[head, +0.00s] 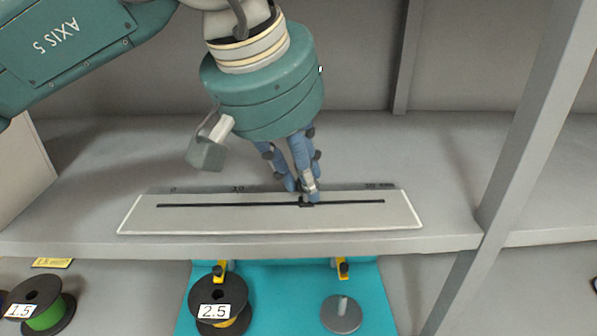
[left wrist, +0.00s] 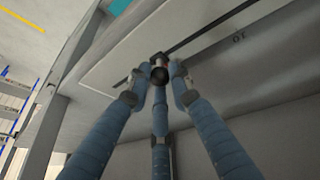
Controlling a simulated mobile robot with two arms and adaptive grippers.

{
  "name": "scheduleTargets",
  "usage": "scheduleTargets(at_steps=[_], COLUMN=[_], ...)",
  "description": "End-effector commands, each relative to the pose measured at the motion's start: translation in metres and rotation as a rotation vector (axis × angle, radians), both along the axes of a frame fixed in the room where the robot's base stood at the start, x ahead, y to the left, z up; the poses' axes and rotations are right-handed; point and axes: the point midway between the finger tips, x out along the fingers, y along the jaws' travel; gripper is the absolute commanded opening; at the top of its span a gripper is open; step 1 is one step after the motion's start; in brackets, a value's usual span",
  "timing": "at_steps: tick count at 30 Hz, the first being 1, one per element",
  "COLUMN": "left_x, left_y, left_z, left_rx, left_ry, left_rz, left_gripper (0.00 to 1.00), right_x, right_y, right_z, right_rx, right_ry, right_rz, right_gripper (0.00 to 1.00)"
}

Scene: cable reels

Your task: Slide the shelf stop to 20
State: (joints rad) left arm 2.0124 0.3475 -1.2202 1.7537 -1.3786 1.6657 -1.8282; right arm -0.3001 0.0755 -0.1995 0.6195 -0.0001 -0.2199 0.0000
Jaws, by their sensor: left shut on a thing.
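The shelf stop, a small dark slider with a knob (left wrist: 158,70), sits in the slot of the pale scale plate (head: 270,220) on the shelf. In the head view only its dark base (head: 307,205) shows, right of the slot's middle. My left gripper (head: 302,190) has its blue fingers closed around the knob from above. The left wrist view also shows this left gripper (left wrist: 160,84) with three fingers at the knob. Any mark behind the fingers is hidden.
The shelf (head: 80,225) around the plate is clear. A grey post (head: 510,170) rises at the right. Below are a reel marked 2.5 (head: 233,289), a reel marked 1.5 (head: 58,314) and a grey disc with a peg (head: 341,315) on a teal mat (head: 285,290).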

Motion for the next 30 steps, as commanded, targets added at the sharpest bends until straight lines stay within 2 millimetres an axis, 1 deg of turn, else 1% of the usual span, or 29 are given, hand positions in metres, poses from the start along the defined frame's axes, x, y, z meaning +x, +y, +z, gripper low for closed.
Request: scheduleTargets(at_steps=[1, 2, 3, 4, 10, 14, 17, 24, 27, 30], left_x=[-0.002, -0.002, -0.002, -0.002, -0.001, -0.001, -0.005, -0.019, -0.023, -0.025], left_y=[0.0, 0.0, 0.0, 0.0, 0.0, 0.001, 0.004, 0.014, 0.017, 0.019], left_z=[-0.002, -0.002, -0.002, -0.002, -0.001, 0.002, 0.012, 0.049, 0.059, 0.065], left_rx=[0.003, 0.003, 0.003, 0.003, 0.002, 0.001, 0.0, 0.0, 0.001, 0.002], left_ry=[0.006, 0.006, 0.006, 0.005, 0.002, 0.002, 0.001, 0.001, 0.002, 0.002], left_rz=[-0.004, -0.004, -0.004, -0.003, -0.002, -0.001, 0.0, -0.001, -0.001, -0.002], left_gripper=[0.23, 0.28, 0.36, 0.4, 0.4, 0.4, 0.4, 0.4, 0.4, 0.4], right_x=[0.0, 0.0, 0.0, 0.0, 0.0, 0.0, 0.0, 0.0, 0.0, 0.0], right_y=[0.001, 0.002, 0.002, 0.002, 0.001, -0.007, -0.006, -0.004, -0.004, -0.004], right_z=[0.0, 0.0, 0.0, 0.0, 0.0, 0.0, 0.0, 0.0, 0.0, 0.0], right_rx=[0.002, 0.002, 0.002, 0.002, 0.002, -0.007, -0.006, -0.005, -0.004, -0.004], right_ry=[0.0, 0.0, -0.001, -0.001, -0.001, -0.001, 0.0, 0.0, -0.001, -0.001], right_rz=[0.0, -0.001, 0.0, 0.0, 0.0, 0.003, 0.003, 0.003, 0.002, 0.002], right_gripper=[0.4, 0.4, 0.4, 0.4, 0.4, 0.4, 0.4, 0.4, 0.4, 0.4])
